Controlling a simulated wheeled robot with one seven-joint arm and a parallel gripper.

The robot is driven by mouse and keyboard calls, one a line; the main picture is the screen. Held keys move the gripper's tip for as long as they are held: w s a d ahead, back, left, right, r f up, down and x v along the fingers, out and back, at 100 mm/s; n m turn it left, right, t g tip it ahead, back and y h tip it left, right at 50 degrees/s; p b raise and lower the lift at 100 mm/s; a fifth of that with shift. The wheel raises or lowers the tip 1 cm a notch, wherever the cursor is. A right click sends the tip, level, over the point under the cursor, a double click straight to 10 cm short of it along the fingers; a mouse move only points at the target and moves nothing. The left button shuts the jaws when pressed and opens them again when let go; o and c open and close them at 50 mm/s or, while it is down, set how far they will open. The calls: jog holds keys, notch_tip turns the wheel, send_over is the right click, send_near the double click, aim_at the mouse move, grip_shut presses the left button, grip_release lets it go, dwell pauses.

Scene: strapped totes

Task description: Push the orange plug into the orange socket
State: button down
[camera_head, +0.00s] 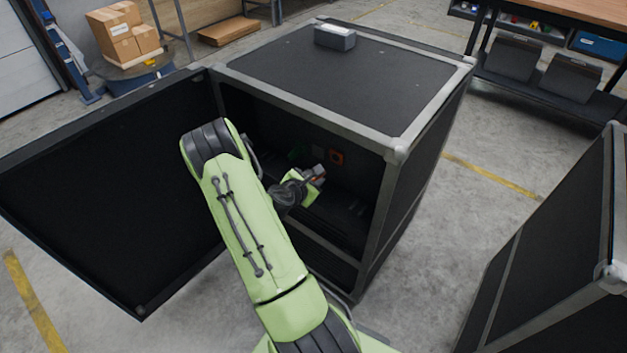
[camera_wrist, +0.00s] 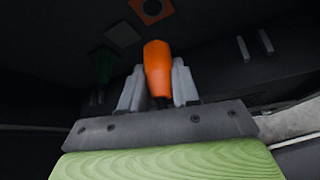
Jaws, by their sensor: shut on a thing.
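In the wrist view my gripper (camera_wrist: 159,88) is shut on the orange plug (camera_wrist: 157,66), with a grey finger on each side of it. The plug points away from me toward the back of the dark case. The orange socket (camera_wrist: 151,9) is a square with a dark centre at the top of the wrist view, ahead of the plug and apart from it. In the head view the orange socket (camera_head: 337,157) shows inside the open case, just beyond my gripper (camera_head: 318,172). The plug is mostly hidden there.
The dark case (camera_head: 398,149) has a grey frame, and its door (camera_head: 110,190) stands open at the left. Beside the orange socket are a grey square (camera_wrist: 122,35) and a green part (camera_wrist: 103,66). A grey box (camera_head: 334,38) lies on top. Another case (camera_head: 560,240) stands right.

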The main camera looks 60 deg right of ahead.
jog(key=shift+s+d+p, duration=0.25)
jog(key=shift+d+p, duration=0.15)
jog(key=shift+d, duration=1.05)
jog(key=shift+s+d+p, duration=0.2)
jog(key=shift+d+p, duration=0.2)
jog(key=shift+d, duration=1)
jog(key=shift+p, duration=0.45)
jog(key=shift+s+d, duration=0.1)
jog(key=shift+d, duration=0.4)
jog(key=c, duration=0.8)
grip_release()
jog(key=shift+o, duration=0.2)
jog(key=shift+a+r, duration=0.1)
jog(key=p+v, duration=0.3)
jog(key=v, duration=1.2)
jog(key=shift+a, duration=0.25)
jog(key=shift+r, duration=0.1)
